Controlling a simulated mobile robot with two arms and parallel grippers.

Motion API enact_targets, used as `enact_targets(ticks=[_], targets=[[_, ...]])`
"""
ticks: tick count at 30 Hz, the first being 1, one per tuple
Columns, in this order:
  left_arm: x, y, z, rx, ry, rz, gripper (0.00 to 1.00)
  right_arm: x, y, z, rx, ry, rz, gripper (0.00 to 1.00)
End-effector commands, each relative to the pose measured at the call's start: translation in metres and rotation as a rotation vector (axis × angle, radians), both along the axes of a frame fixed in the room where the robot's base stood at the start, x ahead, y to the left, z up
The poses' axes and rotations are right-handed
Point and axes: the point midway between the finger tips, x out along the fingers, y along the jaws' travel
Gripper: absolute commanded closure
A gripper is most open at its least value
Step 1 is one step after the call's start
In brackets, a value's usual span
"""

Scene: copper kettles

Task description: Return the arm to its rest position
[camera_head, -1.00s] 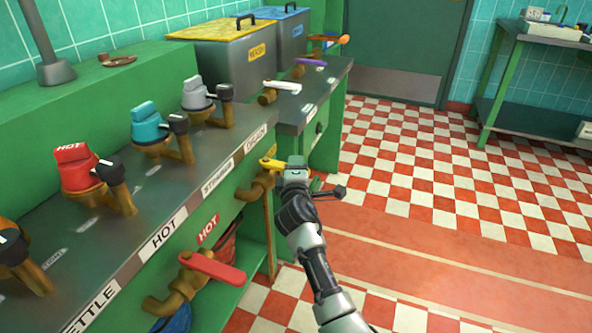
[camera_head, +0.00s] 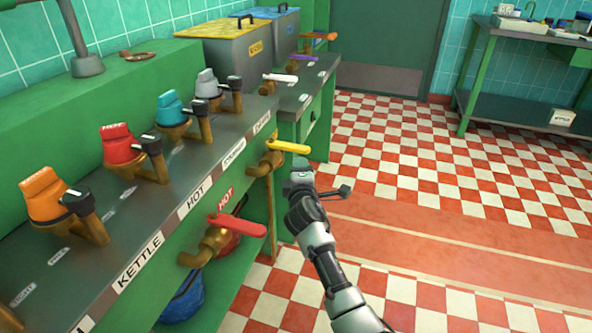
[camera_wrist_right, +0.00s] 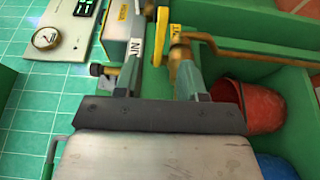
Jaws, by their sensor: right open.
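My right gripper (camera_head: 302,168) hangs in front of the counter in the head view, beside the yellow-handled tap (camera_head: 288,147) and a little to its lower right. In the right wrist view its two fingers (camera_wrist_right: 153,80) stand apart with a gap between them. Part of a brass tap with a yellow handle (camera_wrist_right: 176,60) shows beyond the right finger. I see nothing held in the jaws. The left gripper is not in view.
The counter (camera_head: 145,205) bears several coloured valves, with a red-handled tap (camera_head: 237,225) on its front. A blue bucket (camera_head: 183,300) and a red bucket (camera_wrist_right: 247,102) are on the shelf below. Checkered floor (camera_head: 400,170) lies open to the right.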

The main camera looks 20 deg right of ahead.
Motion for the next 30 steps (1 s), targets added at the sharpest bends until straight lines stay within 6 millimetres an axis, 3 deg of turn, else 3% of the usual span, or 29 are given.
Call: enact_targets(ticks=[12, 16, 20, 23, 27, 30], targets=[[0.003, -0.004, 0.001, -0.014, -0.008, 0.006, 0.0, -0.001, 0.0, -0.002, 0.006, 0.002, -0.002, 0.6], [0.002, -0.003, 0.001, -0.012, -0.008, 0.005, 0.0, -0.022, -0.007, -0.019, 0.096, 0.028, -0.038, 0.6], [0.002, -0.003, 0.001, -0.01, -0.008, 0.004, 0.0, -0.079, -0.019, -0.059, 0.331, 0.1, -0.128, 0.6], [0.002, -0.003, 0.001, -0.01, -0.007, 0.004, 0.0, -0.14, -0.02, -0.092, 0.565, 0.186, -0.216, 0.6], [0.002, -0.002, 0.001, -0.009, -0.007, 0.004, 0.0, -0.225, -0.007, -0.124, 0.857, 0.335, -0.332, 0.6], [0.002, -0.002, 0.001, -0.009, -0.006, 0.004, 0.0, -0.272, 0.006, -0.135, 0.996, 0.432, -0.394, 0.6]])
